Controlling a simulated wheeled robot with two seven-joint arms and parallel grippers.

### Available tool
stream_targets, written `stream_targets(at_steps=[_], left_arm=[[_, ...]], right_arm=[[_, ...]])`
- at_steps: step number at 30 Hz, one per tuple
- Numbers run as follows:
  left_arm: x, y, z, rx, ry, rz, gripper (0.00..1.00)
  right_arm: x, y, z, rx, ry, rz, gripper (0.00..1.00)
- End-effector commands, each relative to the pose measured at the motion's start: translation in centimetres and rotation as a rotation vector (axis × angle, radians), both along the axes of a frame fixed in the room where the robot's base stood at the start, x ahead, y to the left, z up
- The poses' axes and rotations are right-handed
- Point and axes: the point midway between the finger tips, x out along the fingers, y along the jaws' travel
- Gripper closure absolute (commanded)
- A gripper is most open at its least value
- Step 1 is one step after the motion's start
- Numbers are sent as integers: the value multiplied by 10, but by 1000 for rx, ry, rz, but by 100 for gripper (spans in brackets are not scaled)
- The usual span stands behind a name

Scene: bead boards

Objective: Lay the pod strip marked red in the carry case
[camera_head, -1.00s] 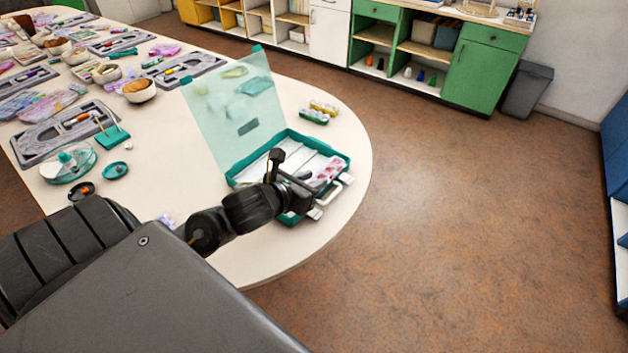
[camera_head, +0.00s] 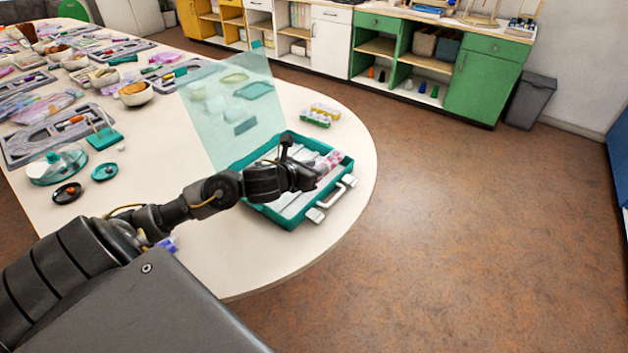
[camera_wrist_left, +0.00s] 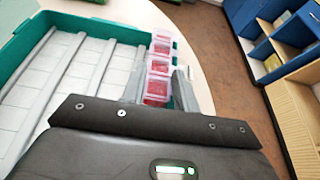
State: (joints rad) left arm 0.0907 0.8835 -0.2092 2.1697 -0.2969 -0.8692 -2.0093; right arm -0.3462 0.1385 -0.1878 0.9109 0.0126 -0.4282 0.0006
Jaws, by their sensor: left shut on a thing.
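The pod strip marked red (camera_wrist_left: 158,68) is a row of clear pods with red contents. My left gripper (camera_wrist_left: 160,92) is shut on its near part. In the head view the left gripper (camera_head: 312,180) is over the right part of the carry case, and the pinkish strip (camera_head: 329,160) shows just beyond it. The open carry case (camera_head: 284,212) is teal, with a pale ridged inside (camera_wrist_left: 75,75) and a clear raised lid (camera_head: 215,115). In the wrist view the strip overlaps the case's right side; its height above the floor is unclear. My right gripper is out of view.
Yellow and green pod strips (camera_head: 320,115) lie on the white table (camera_head: 240,265) behind the case. Grey bead boards (camera_head: 45,135), bowls (camera_head: 135,94) and small teal dishes (camera_head: 104,172) fill the left side. The case's handle (camera_head: 335,193) faces the table's rounded right edge.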

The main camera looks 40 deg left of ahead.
Motion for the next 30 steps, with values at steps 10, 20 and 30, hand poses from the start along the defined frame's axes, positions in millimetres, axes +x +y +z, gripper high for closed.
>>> stream_targets(at_steps=[10, 20, 30], left_arm=[[10, 7, -15, -1, 0, 0, 100], [12, 9, -47, 0, -2, 0, 100], [12, 8, -48, 1, -2, 0, 100]], right_arm=[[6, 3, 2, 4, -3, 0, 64], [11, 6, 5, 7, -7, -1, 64], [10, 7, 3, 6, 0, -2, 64]])
